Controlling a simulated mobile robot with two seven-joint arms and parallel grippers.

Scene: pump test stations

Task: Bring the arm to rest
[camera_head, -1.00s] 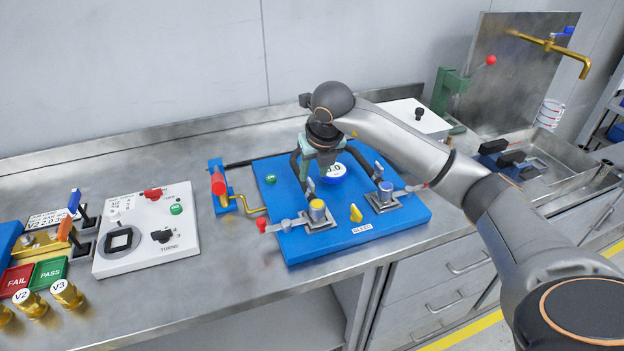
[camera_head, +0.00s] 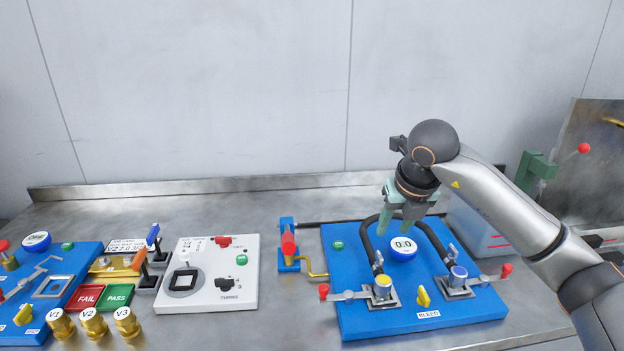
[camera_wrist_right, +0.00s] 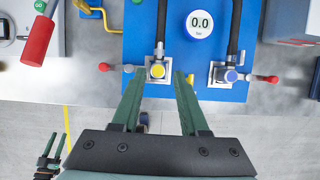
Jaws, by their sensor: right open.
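My right arm enters from the right in the head view. Its green-fingered gripper (camera_head: 397,220) is open and empty, above the blue pump station (camera_head: 380,323) and beside its round gauge (camera_head: 403,247), which reads 0.0. In the right wrist view the open gripper (camera_wrist_right: 159,82) points toward the station's front edge. The yellow-topped fitting (camera_wrist_right: 158,71) appears between the fingertips, with no visible grip on it. The blue-topped fitting (camera_wrist_right: 230,75) is to the right.
A red-handled pump (camera_head: 289,246) stands left of the station. Further left are a white panel (camera_head: 208,300), brass weights (camera_head: 93,323), FAIL and PASS plates and another blue station (camera_head: 60,263). A white box (camera_head: 482,232) stands behind my forearm. Bare steel bench lies between.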

